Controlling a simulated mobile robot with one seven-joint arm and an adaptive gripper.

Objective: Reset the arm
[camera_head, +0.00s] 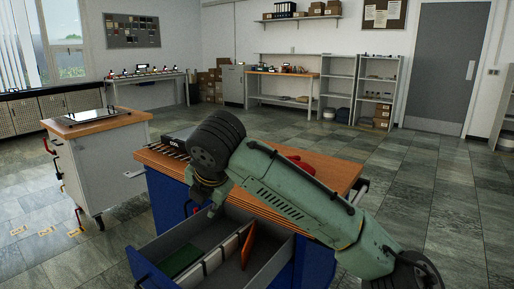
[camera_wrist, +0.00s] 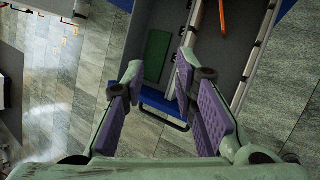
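My arm reaches from the lower right over the blue workbench (camera_head: 170,203) in the head view. My gripper (camera_wrist: 160,78) is open and empty in the wrist view, its purple-padded fingers apart. It hangs above the front of an open grey drawer (camera_head: 154,245), which also shows in the wrist view (camera_wrist: 218,62). A flat green piece (camera_head: 181,256) and an orange piece (camera_head: 248,248) lie in the drawer, with pale dividers between them. Both pieces also show beneath the gripper in the wrist view. In the head view the fingers are small and partly hidden by the arm.
The bench's wooden top (camera_head: 335,172) carries a dark object (camera_head: 176,142) and a red object (camera_head: 320,167), partly behind my arm. A grey cabinet with a wooden top (camera_head: 105,158) stands to the left. Tiled floor is clear behind the bench. Shelves (camera_head: 377,90) line the far wall.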

